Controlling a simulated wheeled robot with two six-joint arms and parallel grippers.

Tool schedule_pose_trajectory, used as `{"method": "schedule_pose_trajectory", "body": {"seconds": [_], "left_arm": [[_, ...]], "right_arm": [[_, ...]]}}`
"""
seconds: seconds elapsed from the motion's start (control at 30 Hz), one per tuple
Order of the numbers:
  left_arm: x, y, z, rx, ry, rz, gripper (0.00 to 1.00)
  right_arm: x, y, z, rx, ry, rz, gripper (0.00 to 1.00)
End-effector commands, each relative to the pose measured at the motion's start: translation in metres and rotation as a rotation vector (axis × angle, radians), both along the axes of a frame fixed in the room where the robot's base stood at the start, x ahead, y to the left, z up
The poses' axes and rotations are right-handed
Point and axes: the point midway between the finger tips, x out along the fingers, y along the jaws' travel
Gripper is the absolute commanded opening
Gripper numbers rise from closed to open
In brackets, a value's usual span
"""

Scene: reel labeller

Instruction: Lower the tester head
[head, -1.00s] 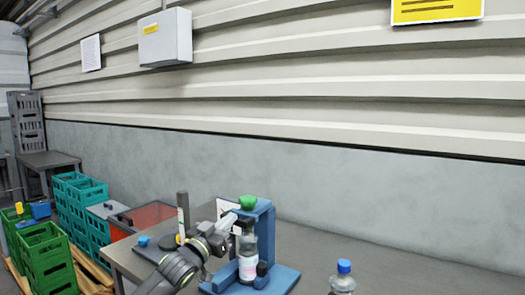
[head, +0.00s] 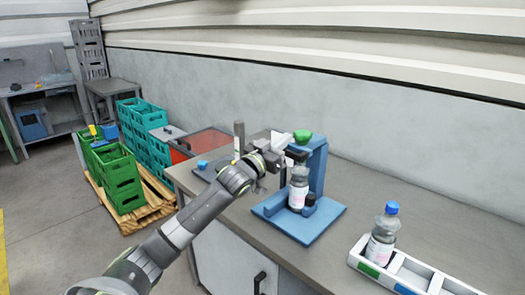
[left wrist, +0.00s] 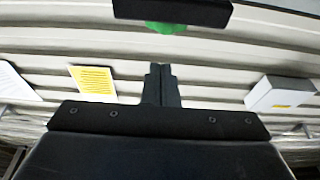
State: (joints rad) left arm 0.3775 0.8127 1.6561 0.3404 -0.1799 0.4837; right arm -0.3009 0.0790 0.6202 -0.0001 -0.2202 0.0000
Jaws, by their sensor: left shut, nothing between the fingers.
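The tester is a blue stand (head: 318,172) on the bench with a green knob (head: 302,136) on top. A dark bar, seemingly its head (head: 297,155), is just above a clear bottle (head: 299,188) standing upright in the stand. My left gripper (head: 284,160) is beside the upper left of the stand, close to the dark bar; whether they touch cannot be told. In the left wrist view its fingers (left wrist: 162,86) are together and empty. There the green knob (left wrist: 166,28) and a dark bar (left wrist: 172,11) show beyond the fingertips. My right gripper is not in view.
A second bottle with a blue cap (head: 384,235) stands in a white tray (head: 440,283) at the front right. A dark upright post (head: 239,138) is left of the stand. The bench behind the tray is clear.

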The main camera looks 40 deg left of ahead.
Motion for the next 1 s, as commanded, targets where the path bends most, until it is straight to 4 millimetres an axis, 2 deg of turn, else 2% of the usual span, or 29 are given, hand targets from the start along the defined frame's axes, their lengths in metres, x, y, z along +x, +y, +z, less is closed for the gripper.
{"method": "schedule_pose_trajectory", "body": {"seconds": [0.03,0.23,1.0], "left_arm": [[-0.006,0.002,-0.009,0.005,0.006,0.002,0.00],[-0.023,0.002,-0.013,0.005,0.002,-0.001,0.00],[-0.084,0.007,-0.036,0.008,0.001,0.001,0.00]], "right_arm": [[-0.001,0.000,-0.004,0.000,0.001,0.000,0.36],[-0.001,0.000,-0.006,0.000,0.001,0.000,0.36],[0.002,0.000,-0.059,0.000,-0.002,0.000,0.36]]}}
